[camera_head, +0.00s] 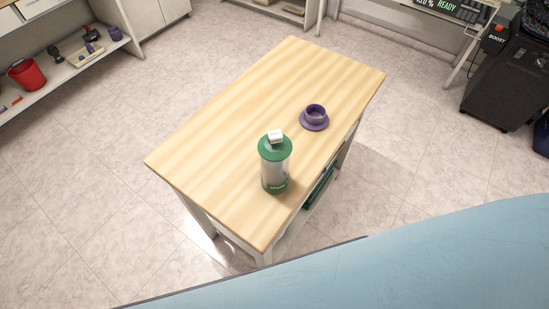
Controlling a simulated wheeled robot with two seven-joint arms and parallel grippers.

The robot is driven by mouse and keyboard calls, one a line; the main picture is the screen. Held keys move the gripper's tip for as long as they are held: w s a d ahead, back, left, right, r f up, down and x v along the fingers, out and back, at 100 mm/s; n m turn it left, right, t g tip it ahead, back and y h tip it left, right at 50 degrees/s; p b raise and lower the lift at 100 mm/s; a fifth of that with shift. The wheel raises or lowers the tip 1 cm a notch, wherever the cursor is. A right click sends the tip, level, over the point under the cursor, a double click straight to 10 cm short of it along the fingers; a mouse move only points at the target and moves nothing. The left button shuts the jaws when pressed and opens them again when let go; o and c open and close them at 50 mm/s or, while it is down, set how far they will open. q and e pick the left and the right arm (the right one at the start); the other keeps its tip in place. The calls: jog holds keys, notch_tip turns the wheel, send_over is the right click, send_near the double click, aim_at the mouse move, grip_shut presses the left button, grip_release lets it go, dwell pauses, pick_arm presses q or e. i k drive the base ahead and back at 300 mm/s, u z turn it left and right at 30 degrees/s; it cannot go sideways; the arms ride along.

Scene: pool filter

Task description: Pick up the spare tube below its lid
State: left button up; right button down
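The spare tube (275,172) is a clear, greyish cylinder with a green base band. It stands upright on the wooden table, towards its near right edge. Its green lid (275,147) is on top, with a small white block on it. A purple round piece (314,115) with a wide flange and a raised open collar sits behind the tube to the right, apart from it. Neither of my grippers shows in the head view.
The wooden table (225,130) is otherwise bare. A blue curved surface (430,260) fills the lower right. A shelf (70,68) at the upper left holds a red bucket (27,74) and small items. A black case (505,80) stands at the right. Tiled floor surrounds the table.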

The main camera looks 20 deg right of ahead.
aim_at(274, 176)
jog(key=z, duration=1.4)
jog(key=k, duration=1.05)
jog(key=u, duration=0.8)
jog(key=i, duration=1)
